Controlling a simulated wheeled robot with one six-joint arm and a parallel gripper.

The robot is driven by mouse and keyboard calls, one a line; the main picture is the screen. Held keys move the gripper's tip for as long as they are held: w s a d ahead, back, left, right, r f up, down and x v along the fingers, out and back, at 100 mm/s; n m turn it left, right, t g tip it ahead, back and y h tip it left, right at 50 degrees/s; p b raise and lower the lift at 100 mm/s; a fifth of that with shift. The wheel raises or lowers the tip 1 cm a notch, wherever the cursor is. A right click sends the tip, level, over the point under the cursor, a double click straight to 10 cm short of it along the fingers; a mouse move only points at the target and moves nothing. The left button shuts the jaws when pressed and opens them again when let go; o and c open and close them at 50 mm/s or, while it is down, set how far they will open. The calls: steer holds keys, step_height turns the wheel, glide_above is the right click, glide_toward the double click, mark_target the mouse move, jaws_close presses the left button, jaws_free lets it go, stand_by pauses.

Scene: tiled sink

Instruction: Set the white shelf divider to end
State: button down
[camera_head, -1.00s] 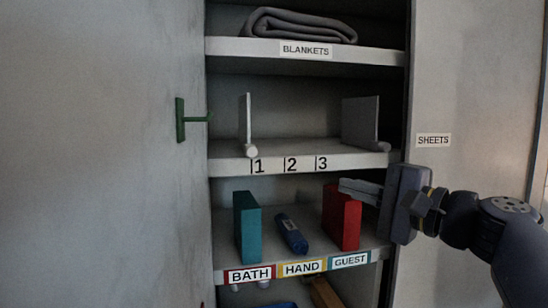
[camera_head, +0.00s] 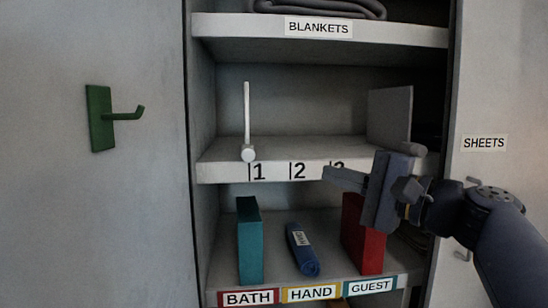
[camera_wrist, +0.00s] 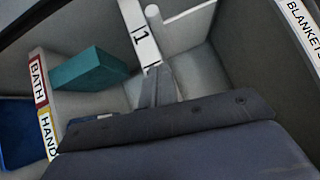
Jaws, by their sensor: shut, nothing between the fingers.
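The white shelf divider (camera_head: 247,115) stands upright on the middle shelf (camera_head: 225,172), just above mark 1. It is a thin panel with a round knob at its front foot. The knob also shows in the wrist view (camera_wrist: 153,12). My gripper (camera_head: 328,175) is shut and empty in front of the shelf edge near mark 3, to the right of the divider and apart from it. My gripper partly covers mark 3.
A grey divider (camera_head: 390,115) stands at the shelf's right end. Below are a teal block (camera_head: 250,240), a blue roll (camera_head: 302,250) and a red block (camera_head: 365,240). A green hook (camera_head: 100,118) is at left. Between the dividers the shelf is clear.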

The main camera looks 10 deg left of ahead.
steer(key=p, duration=0.3)
glide_toward(231, 162)
steer(key=w+d, duration=0.1)
steer(key=w+d+r, duration=0.1)
steer(key=w, duration=0.1)
steer(key=w+d, duration=0.1)
steer(key=shift+w+r, duration=0.2)
steer(key=shift+r, duration=0.15)
steer(key=a, duration=0.1)
steer(key=s+a+p, duration=0.1)
steer(key=a, duration=0.1)
steer(key=shift+a+r, duration=0.15)
steer(key=a, duration=0.2)
steer(key=s+a+b, duration=0.1)
steer(key=a, duration=0.4)
steer(key=shift+s, duration=0.4)
steer(key=shift+s+a+b, duration=0.15)
steer(key=shift+a+b, duration=0.2)
steer(key=shift+a, duration=0.2)
steer(key=shift+r, duration=0.1)
